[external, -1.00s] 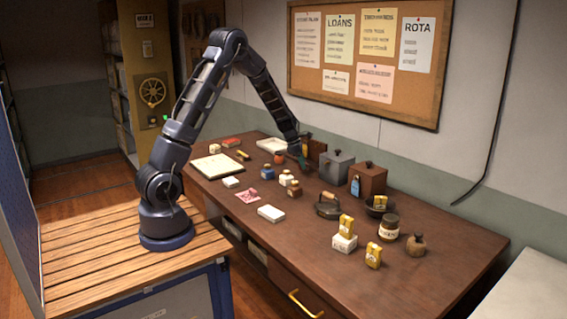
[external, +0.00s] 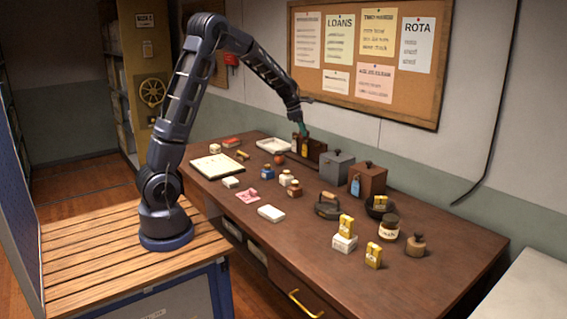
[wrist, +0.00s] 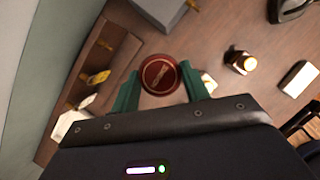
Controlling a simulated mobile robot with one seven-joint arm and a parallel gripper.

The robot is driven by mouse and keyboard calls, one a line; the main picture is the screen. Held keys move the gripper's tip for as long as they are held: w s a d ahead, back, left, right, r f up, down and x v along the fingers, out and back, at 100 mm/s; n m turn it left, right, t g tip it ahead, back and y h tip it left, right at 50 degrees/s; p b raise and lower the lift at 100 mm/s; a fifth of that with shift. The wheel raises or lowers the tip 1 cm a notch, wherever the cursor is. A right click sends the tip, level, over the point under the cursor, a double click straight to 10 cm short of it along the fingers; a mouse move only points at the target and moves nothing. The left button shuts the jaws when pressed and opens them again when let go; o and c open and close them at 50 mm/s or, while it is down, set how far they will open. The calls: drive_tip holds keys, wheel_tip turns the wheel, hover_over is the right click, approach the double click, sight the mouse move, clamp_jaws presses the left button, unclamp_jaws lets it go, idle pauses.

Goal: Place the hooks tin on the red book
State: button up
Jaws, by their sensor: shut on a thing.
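A round tin with a dark red lid and a darker rim (wrist: 160,75), probably the hooks tin, is between the green fingers of my gripper (wrist: 160,88) in the wrist view. The fingers are shut on it. In the external view my gripper (external: 304,131) is above the back of the desk, by the wooden rack; the tin is too small to make out there. A small flat red thing, probably the red book (external: 232,142), lies at the far left back of the desk.
A white tray (external: 273,146) lies between the rack and the red book.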

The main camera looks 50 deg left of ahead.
drive_tip(key=w+a+r+n, duration=0.1)
drive_tip(key=w+a, duration=0.1)
drive_tip(key=a, duration=0.7)
drive_tip(key=w+a+n, duration=0.1)
drive_tip(key=w+a, duration=0.1)
drive_tip(key=a, duration=0.6)
wheel_tip(320, 180, up, 2)
drive_tip(key=n+t+y, duration=0.1)
drive_tip(key=n+y, duration=0.2)
drive_tip(key=n, duration=0.3)
hover_over(233, 140)
drive_tip(key=s, duration=0.2)
drive_tip(key=f, duration=2)
drive_tip(key=shift+s+d, duration=0.1)
drive_tip(key=shift+d, duration=0.15)
drive_tip(key=shift+f, duration=0.1)
drive_tip(key=o, duration=1)
